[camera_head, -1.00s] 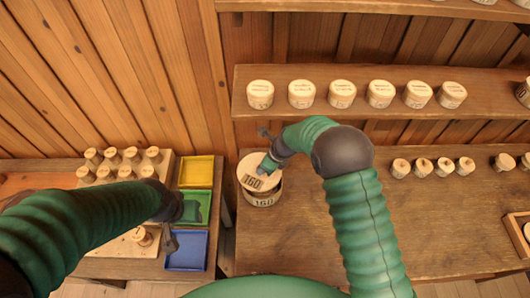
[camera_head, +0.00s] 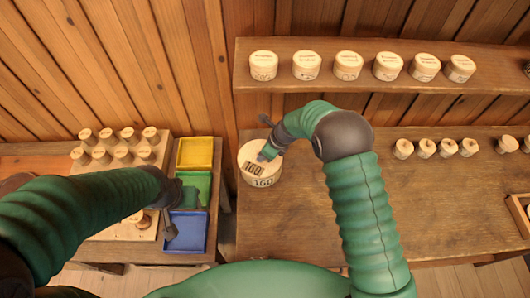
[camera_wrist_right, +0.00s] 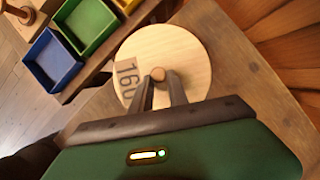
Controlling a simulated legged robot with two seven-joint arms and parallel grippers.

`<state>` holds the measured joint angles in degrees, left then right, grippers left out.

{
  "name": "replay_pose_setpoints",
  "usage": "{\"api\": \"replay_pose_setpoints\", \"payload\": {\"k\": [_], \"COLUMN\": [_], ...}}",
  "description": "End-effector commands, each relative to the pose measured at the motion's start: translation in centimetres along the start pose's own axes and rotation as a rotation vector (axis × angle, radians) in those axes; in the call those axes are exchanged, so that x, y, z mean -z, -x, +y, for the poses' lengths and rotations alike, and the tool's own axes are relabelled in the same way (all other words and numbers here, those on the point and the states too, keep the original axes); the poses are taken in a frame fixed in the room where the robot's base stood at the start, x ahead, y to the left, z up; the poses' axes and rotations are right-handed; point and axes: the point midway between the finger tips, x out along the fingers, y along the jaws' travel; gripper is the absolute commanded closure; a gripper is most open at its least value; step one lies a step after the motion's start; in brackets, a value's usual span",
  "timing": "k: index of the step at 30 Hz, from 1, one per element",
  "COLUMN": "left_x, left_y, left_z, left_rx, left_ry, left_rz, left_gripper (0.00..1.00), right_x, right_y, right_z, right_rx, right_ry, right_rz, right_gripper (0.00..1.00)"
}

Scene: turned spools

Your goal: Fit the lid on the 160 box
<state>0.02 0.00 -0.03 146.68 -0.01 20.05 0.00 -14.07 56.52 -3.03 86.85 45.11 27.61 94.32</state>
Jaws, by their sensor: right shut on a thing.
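The round pale wooden lid marked 160 (camera_head: 253,160) sits on or right at the top of the 160 box (camera_head: 266,182), near the left end of the bench. No gap shows between them in the head view, but I cannot tell whether the lid is fully seated. In the right wrist view the lid (camera_wrist_right: 190,58) fills the middle, with a small round knob (camera_wrist_right: 158,74) at its centre. My right gripper (camera_wrist_right: 160,80) is shut on that knob. My left gripper (camera_head: 172,232) hangs near the blue tray; its jaws are too small to read.
Yellow (camera_head: 195,153), green (camera_head: 204,181) and blue (camera_head: 186,232) trays stand left of the bench, beside a board of several spools (camera_head: 105,150). Several lidded boxes (camera_head: 347,65) line the shelf above. Small turned pieces (camera_head: 425,148) stand at the bench's back. The bench middle (camera_head: 440,215) is clear.

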Motion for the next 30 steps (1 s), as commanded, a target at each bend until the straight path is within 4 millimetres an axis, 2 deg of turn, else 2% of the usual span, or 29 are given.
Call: {"api": "replay_pose_setpoints", "payload": {"k": [8, 19, 30], "left_x": [0.01, 0.17, 0.15], "left_y": [0.02, 0.72, 0.63], "left_z": [0.03, 0.03, 0.02], "left_rx": [0.0, 0.0, 0.0], "left_ry": [-0.001, -0.001, 0.0], "left_rz": [0.0, 0.0, 0.0], "left_gripper": [0.54, 0.54, 0.54], "right_x": [0.29, -0.56, -0.22], "right_y": [0.11, 0.1, 0.12], "right_z": [-0.26, 0.4, 0.16], "right_rx": [-0.002, 0.001, 0.0], "right_ry": [-0.002, 0.001, -0.002], "right_rz": [-0.003, 0.001, -0.001], "right_gripper": [1.0, 1.0, 1.0]}}
